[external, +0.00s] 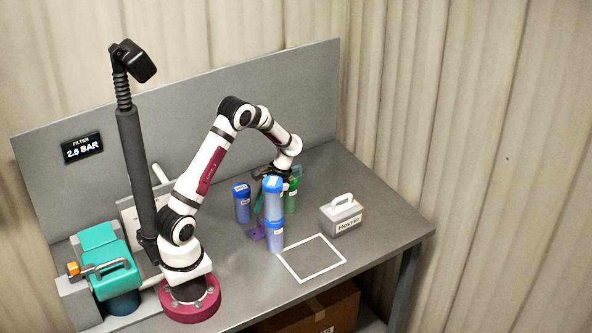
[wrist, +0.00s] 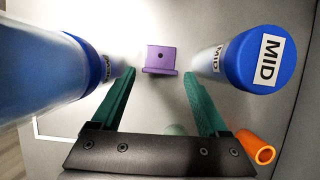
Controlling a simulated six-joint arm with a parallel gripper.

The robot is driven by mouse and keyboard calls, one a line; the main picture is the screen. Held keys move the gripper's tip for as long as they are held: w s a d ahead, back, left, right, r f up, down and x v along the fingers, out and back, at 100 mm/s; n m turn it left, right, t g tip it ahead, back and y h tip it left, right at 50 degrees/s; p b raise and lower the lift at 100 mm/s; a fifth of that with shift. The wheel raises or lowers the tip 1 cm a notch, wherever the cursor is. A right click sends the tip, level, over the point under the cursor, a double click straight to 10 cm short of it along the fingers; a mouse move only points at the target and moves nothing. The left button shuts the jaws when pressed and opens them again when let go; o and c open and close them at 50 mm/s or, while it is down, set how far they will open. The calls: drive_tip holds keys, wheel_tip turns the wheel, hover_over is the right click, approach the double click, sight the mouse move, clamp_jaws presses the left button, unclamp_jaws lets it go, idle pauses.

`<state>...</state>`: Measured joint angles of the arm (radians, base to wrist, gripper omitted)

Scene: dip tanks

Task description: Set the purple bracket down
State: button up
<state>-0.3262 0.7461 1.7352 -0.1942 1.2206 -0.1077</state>
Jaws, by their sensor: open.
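The purple bracket (wrist: 161,58) shows in the wrist view as a small plate with a hole and a ledge. It rests on the grey bench just beyond my fingertips. In the external view the bracket (external: 257,233) is partly hidden behind a blue tube. My gripper (wrist: 159,74) is open, with its green fingers on either side of the bracket's line and a gap at each side. In the external view the fingers are largely hidden by tubes.
Blue-capped tubes crowd both sides: one (external: 241,204) at left, others (external: 276,236) in front. A MID-labelled cap (wrist: 262,60) is close to my right finger. An orange tube (wrist: 257,148) lies nearby. A white square outline (external: 312,279) is empty; a grey handled box (external: 341,217) stands right.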

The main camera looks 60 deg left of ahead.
sight(256, 229)
drive_tip(key=x, duration=0.3)
drive_tip(key=shift+w+f, duration=0.15)
drive_tip(key=shift+f, duration=0.15)
clamp_jaws()
drive_tip(key=shift+r, duration=0.15)
